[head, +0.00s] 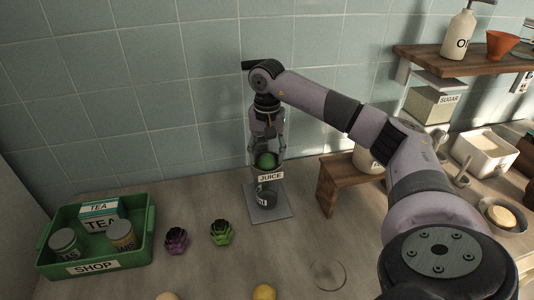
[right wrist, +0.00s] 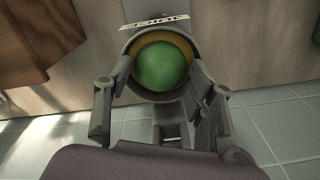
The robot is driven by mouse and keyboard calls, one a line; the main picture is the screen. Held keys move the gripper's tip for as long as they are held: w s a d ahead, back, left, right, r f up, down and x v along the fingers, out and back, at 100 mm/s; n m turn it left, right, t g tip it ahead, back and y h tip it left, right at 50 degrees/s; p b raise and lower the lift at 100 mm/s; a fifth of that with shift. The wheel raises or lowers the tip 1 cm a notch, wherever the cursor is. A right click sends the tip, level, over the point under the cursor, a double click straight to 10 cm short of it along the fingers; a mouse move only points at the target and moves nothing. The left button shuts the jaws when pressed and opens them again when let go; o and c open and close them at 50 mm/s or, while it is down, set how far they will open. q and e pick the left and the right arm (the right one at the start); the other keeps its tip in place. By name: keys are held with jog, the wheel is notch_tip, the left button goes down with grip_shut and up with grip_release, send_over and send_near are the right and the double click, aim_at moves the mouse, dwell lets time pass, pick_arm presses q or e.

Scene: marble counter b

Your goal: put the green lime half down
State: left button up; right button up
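The green lime half (head: 266,160) sits dome up in the top of the juicer (head: 271,176), which carries a JUICE label and stands on a grey base plate. In the right wrist view the lime half (right wrist: 164,66) lies inside the juicer's round cup, with a yellowish inner wall around it. My right gripper (head: 267,141) points down just above the cup. Its fingers (right wrist: 165,100) are spread apart, one on each side, with visible gaps to the lime half. My left gripper is not in view.
A lemon (head: 264,292) and a clear glass (head: 328,274) are in front.

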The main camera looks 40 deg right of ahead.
aim_at(266, 156)
jog(key=o, duration=0.3)
jog(key=shift+f, duration=0.15)
jog(key=shift+o, duration=0.2)
jog(key=shift+r, duration=0.25)
notch_tip(266, 156, up, 8)
jog(key=shift+w+a+b, duration=0.1)
jog(key=shift+b, duration=0.65)
notch_tip(266, 156, up, 5)
jog(key=shift+f+p, duration=0.1)
jog(key=shift+p, duration=0.8)
